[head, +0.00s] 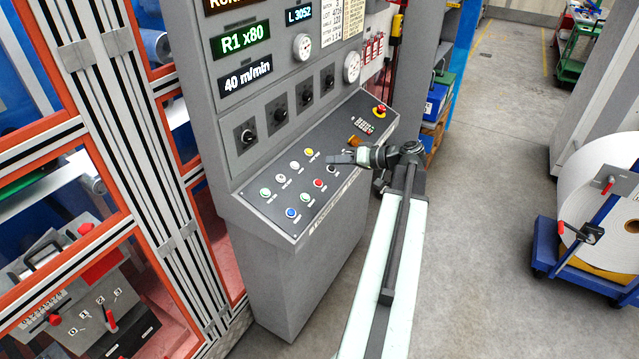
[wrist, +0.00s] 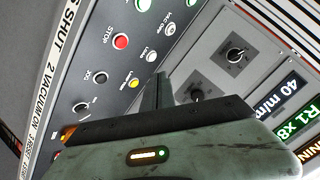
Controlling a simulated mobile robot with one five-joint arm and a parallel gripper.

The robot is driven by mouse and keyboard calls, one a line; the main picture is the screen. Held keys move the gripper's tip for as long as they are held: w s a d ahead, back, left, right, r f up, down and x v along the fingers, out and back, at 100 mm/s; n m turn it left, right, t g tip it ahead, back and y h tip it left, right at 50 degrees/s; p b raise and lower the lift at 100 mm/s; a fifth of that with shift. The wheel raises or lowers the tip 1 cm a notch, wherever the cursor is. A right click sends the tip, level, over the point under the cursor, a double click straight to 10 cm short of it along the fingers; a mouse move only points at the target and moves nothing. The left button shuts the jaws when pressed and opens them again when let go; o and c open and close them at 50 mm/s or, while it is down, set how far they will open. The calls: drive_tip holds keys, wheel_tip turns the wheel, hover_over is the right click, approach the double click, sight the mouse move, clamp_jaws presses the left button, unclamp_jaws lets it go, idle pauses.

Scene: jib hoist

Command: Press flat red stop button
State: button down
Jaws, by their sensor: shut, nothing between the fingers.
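The flat red button (head: 319,183) sits in the lower row of the sloping console, between a green and a black button. The wrist view shows the same red button (wrist: 120,41) with the label STOP beside it. My gripper (head: 335,158) is shut and empty, above the console's right part, to the right of and higher in the picture than the red button. In the wrist view my gripper's fingers (wrist: 157,92) show as a narrow dark shape near the yellow button, apart from the red one. The red button is unobstructed in both views.
A blue button (head: 291,213), a yellow button (head: 309,153) and several others share the console (head: 250,206). A red mushroom button (head: 379,110) stands at its far right end. The upright panel with dark knobs (head: 280,116) rises behind. Open floor (head: 480,150) lies to the right.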

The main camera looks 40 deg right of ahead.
sight(319, 183)
drive_tip(key=f+b, duration=0.2)
drive_tip(key=w+f+b, duration=0.1)
drive_tip(key=f+b, duration=0.1)
drive_tip(key=w+f+b, duration=0.1)
drive_tip(key=f+b, duration=0.1)
drive_tip(key=f, duration=0.1)
drive_tip(key=shift+w+a, duration=0.2)
drive_tip(key=shift+a, duration=0.1)
drive_tip(key=shift+w+a+f+b, duration=0.1)
drive_tip(key=shift+w+f+b, duration=0.2)
drive_tip(key=shift+b, duration=0.25)
idle(1.1)
drive_tip(key=shift+w+f+b, duration=0.15)
drive_tip(key=shift+f+b, duration=0.25)
